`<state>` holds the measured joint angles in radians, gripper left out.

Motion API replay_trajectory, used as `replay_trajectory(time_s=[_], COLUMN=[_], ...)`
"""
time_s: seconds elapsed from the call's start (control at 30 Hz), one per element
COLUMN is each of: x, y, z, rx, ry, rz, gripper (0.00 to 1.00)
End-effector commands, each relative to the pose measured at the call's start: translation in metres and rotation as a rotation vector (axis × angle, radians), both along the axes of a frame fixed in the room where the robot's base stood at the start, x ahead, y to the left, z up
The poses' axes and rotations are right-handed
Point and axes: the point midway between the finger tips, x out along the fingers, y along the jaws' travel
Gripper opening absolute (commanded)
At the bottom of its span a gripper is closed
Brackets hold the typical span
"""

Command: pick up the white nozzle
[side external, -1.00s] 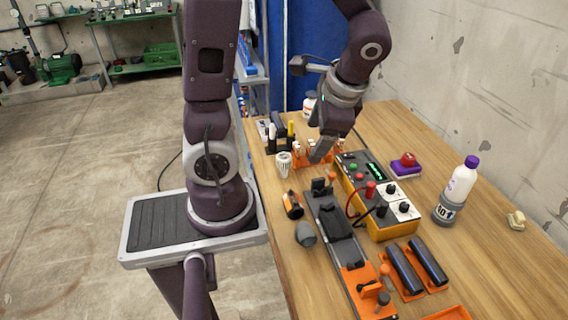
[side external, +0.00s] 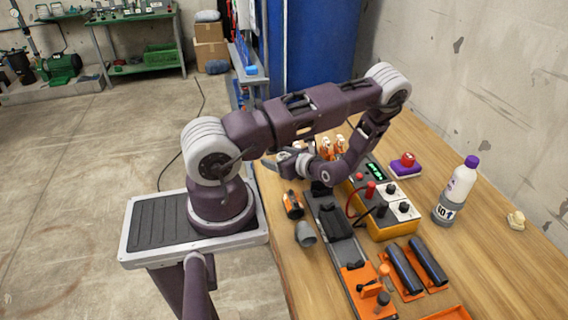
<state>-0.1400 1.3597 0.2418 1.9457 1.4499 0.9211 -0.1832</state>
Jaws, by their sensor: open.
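Pale shapes show around the fingers, where a white ribbed piece stood in the earlier view. I cannot tell how much of this is the white nozzle and how much is gripper, or whether they touch. White-and-orange pieces (side external: 332,146) stand in a row behind my forearm, partly hidden by it.
An orange-and-black cylinder (side external: 293,204) and a grey cup (side external: 305,234) lie near the bench's left edge. A dark rail fixture (side external: 335,222), a yellow control box (side external: 392,228) with cables, and a purple-capped bottle (side external: 457,190) stand to the right. The bench's right side has free room.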

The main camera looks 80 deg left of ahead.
Motion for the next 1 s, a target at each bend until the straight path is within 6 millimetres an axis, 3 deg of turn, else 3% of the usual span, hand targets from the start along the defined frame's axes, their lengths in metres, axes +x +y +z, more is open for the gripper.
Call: replay_trajectory(time_s=[0.27,0.6,0.87,1.0], x=[-0.003,-0.002,-0.002,-0.002], y=[0.006,0.006,0.006,0.006], z=[-0.003,-0.003,0.001,0.022], rx=[0.000,-0.001,0.000,0.000], ry=[-0.002,-0.001,-0.002,-0.005], rz=[-0.001,0.000,0.000,0.001], gripper=[0.69,0.04,0.04,0.04])
